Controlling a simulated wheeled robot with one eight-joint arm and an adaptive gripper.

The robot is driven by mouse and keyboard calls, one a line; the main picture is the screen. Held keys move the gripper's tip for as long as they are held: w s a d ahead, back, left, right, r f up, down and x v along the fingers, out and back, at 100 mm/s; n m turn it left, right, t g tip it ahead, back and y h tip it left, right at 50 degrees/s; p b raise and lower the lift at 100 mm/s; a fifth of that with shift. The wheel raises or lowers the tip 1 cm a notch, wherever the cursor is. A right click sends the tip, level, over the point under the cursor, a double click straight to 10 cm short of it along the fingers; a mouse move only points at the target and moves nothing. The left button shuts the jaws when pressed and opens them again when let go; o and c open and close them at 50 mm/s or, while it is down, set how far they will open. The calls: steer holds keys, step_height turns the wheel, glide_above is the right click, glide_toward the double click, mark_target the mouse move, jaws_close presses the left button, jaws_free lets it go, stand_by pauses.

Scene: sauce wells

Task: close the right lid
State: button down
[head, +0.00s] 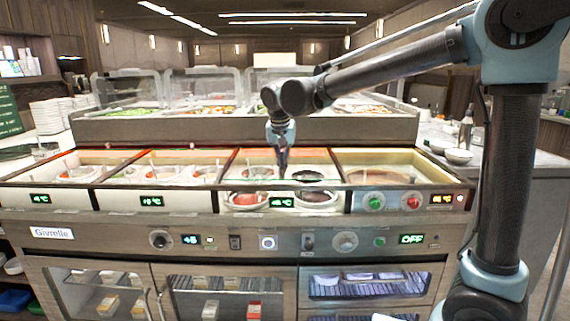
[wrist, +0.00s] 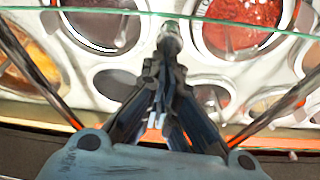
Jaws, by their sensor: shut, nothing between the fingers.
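No lid stands out clearly, so I cannot tell where the right lid is or how far open it is. In the head view my gripper (head: 282,168) points down over the middle section, between a red sauce well (head: 256,173) and a dark well (head: 309,177). In the wrist view my gripper (wrist: 167,55) is shut, with the fingers together and nothing held. A red sauce well (wrist: 238,22) is up and right of it and a dark well (wrist: 98,25) up and left. A thin greenish clear edge (wrist: 285,31) crosses the top. I cannot tell whether the fingertips touch anything.
The steel counter (head: 110,240) has several compartments and a control panel. The right compartment holds a large round well (head: 378,175). Clear guards (head: 215,88) stand over food trays behind. A side counter (head: 510,165) with bowls (head: 458,156) is at right.

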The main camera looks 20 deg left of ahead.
mark_target(284, 178)
steer(key=shift+s+d, duration=0.35)
steer(key=shift+s, duration=0.5)
steer(key=shift+s+d, duration=0.35)
steer(key=shift+s, duration=0.45)
steer(key=shift+s+d, duration=0.35)
steer(key=shift+s, duration=0.5)
steer(key=shift+f, duration=0.1)
